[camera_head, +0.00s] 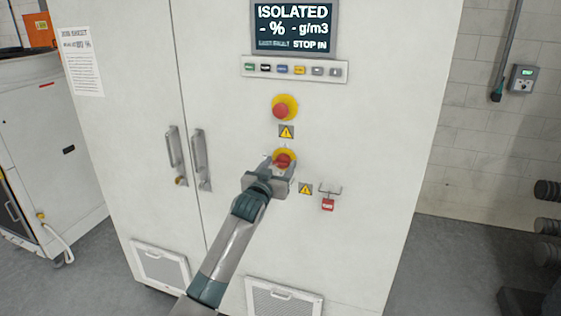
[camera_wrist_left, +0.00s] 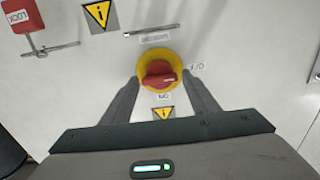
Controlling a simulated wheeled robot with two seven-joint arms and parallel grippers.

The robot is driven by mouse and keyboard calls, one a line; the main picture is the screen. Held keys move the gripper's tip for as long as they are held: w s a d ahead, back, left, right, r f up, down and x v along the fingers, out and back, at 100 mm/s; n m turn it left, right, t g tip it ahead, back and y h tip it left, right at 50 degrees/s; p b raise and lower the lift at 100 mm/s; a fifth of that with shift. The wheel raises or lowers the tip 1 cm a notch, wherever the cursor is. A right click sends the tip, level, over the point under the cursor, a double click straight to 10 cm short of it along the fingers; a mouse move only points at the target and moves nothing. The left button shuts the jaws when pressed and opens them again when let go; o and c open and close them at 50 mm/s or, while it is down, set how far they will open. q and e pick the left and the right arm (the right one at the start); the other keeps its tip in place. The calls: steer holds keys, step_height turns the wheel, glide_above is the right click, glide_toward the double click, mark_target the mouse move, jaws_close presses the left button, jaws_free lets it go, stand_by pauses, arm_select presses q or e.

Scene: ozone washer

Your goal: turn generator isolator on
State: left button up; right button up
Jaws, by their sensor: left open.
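The generator isolator is a red rotary knob on a yellow round plate (camera_head: 284,156), low on the white cabinet's front. In the left wrist view the red knob (camera_wrist_left: 160,76) sits on its yellow plate (camera_wrist_left: 150,58), with small labels around it. My left gripper (camera_head: 279,166) is at the isolator. In the left wrist view its two open fingers (camera_wrist_left: 163,88) stand either side of the plate's lower part, with the knob between and just beyond the tips. I cannot tell whether a finger touches it. The display (camera_head: 293,27) reads ISOLATED. My right gripper is not in view.
Another red knob on yellow (camera_head: 284,108) sits above, below a row of coloured buttons (camera_head: 293,69). A red lock tag (camera_head: 328,204) hangs from a bracket to the right, also in the wrist view (camera_wrist_left: 22,14). Door handles (camera_head: 201,160) are left of my arm.

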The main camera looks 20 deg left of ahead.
arm_select(q)
steer(key=shift+w, duration=0.6)
steer(key=c, duration=0.9)
steer(key=shift+o, duration=0.2)
